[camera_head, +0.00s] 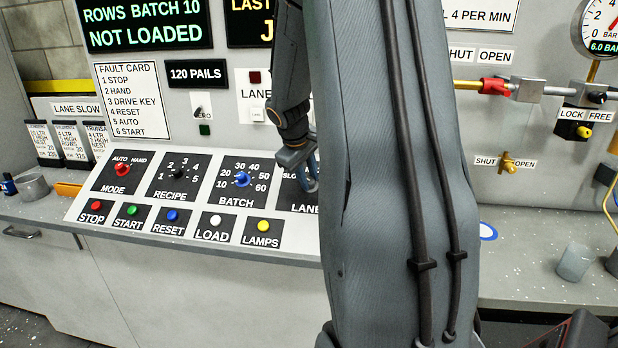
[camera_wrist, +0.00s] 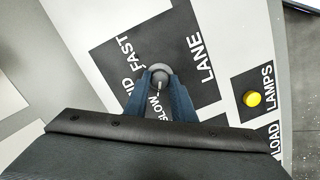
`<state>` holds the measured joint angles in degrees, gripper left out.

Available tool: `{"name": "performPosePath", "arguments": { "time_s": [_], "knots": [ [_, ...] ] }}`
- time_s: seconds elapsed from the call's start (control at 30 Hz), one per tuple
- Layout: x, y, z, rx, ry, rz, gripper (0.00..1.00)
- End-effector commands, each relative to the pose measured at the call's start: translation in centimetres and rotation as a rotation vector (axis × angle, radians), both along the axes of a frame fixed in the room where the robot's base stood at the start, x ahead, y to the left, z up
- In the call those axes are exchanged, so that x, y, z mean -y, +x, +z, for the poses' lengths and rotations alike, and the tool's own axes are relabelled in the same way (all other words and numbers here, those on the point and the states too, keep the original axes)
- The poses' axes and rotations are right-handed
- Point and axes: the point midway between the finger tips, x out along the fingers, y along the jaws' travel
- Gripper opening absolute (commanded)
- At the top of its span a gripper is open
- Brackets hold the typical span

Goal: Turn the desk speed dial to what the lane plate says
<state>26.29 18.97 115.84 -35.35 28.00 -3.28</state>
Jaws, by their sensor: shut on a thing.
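The lane plate (camera_head: 77,108) on the left wall reads LANE SLOW. The speed dial is a grey knob (camera_wrist: 158,69) on the black LANE panel (camera_wrist: 185,50), marked SLOW, MID and FAST in the wrist view. My gripper (camera_wrist: 160,85) is shut on the knob, with one blue finger on each side. A pale pointer mark on the knob seems to face the SLOW label. In the head view, my gripper (camera_head: 308,174) is at the LANE panel (camera_head: 290,197); my arm hides the knob and most of its labels.
Beside it on the sloped desk are the BATCH dial (camera_head: 241,180), RECIPE dial (camera_head: 181,173) and MODE dial (camera_head: 122,169). Below are several push buttons, including the yellow LAMPS button (camera_head: 263,226). A cup (camera_head: 574,262) stands on the counter at right.

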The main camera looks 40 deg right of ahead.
Motion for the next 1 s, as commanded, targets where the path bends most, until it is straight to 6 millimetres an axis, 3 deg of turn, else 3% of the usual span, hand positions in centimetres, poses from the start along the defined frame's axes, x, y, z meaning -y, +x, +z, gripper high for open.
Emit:
{"name": "performPosePath", "arguments": {
  "time_s": [0.17, 0.2, 0.3, 0.67, 1.0],
  "knots": [
    [0.0, 0.1, 0.1, 0.002, -0.001, 0.002, 0.01],
    [0.0, 0.1, 0.1, 0.002, -0.001, 0.002, 0.28],
    [0.0, 0.1, 0.1, 0.002, -0.001, 0.001, 0.42],
    [-0.1, 0.0, 0.4, 0.002, -0.001, 0.0, 0.42],
    [-2.1, -0.9, 4.7, 0.004, -0.002, 0.001, 0.42]
  ]
}}
